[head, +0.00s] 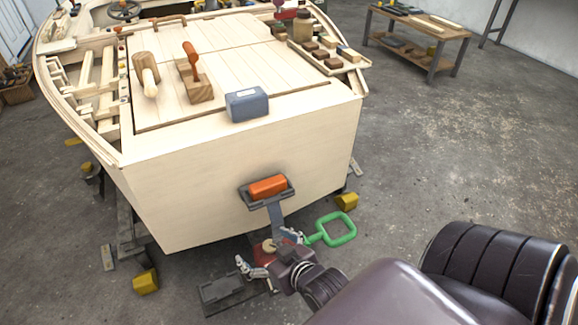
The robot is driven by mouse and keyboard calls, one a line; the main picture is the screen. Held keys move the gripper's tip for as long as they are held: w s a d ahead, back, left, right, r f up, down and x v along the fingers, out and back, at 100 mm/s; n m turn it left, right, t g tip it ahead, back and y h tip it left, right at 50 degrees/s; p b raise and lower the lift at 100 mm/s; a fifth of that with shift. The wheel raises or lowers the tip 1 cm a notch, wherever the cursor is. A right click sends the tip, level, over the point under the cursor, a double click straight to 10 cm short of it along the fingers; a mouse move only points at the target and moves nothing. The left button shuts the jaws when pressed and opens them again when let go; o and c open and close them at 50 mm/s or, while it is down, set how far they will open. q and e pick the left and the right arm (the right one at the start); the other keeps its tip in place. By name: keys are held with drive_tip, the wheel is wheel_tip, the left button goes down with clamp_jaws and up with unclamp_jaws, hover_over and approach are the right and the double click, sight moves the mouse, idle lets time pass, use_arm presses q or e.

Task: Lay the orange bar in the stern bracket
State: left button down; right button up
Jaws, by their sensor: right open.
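The orange bar (268,186) lies lengthwise in the dark grey stern bracket (247,200) on the flat plywood stern. The bracket's rim shows around the bar; whether the bar sits fully down in it is hard to tell. My right gripper (263,247) is open below the bracket, with its fingers spread apart and clear of the bar. A grey strip (276,214) runs down from the bracket towards the gripper. My left gripper is not in view.
A green loop handle (331,229) is just right of my right gripper. Yellow blocks (347,201) sit on the floor by the hull. A blue-grey block (247,104) and wooden-handled tools stand on the deck (230,60). Open floor lies to the right; a workbench (417,38) stands behind.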

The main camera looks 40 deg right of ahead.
drive_tip(key=s+a+f+n+g, duration=0.1)
drive_tip(key=s+f+g, duration=0.2)
drive_tip(key=s, duration=0.4)
drive_tip(key=s+a+f+n+g, duration=0.1)
drive_tip(key=s+a+f+g, duration=0.1)
drive_tip(key=s+f+g, duration=0.2)
drive_tip(key=s+g, duration=0.1)
drive_tip(key=s, duration=0.2)
drive_tip(key=shift+s+a+y, duration=0.15)
drive_tip(key=shift+s+y, duration=0.05)
drive_tip(key=shift+y, duration=0.1)
drive_tip(key=shift+f, duration=0.1)
